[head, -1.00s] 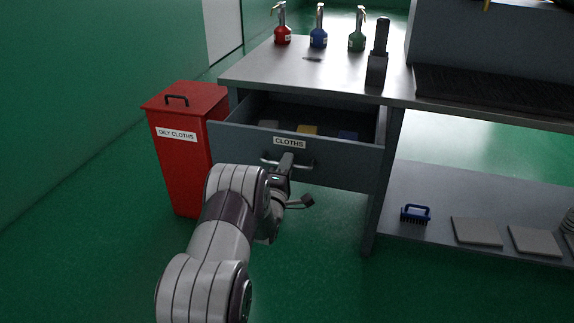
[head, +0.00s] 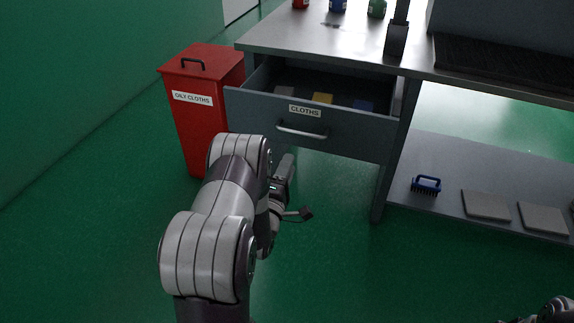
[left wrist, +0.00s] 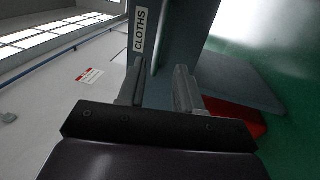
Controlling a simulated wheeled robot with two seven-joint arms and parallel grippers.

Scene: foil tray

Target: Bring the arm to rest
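My left arm comes in from the lower middle of the head view. Its gripper (head: 286,168) is in front of and below the drawer handle (head: 302,131), apart from it. The grey drawer (head: 345,140), labelled CLOTHS, stands pulled out under the bench top. In the left wrist view the two fingers of the left gripper (left wrist: 160,82) are apart with nothing held between them. The drawer front (left wrist: 182,45) with its label lies beyond them. A small part of my right arm shows at the bottom right corner of the head view; its fingers cannot be made out.
A red OILY CLOTHS bin (head: 203,120) stands left of the bench (head: 300,42). Folded cloths, one yellow (head: 322,98), lie in the drawer. A blue brush (head: 426,184) and grey slabs (head: 486,205) are on the lower shelf (head: 450,165). Green floor (head: 340,265) in front is clear.

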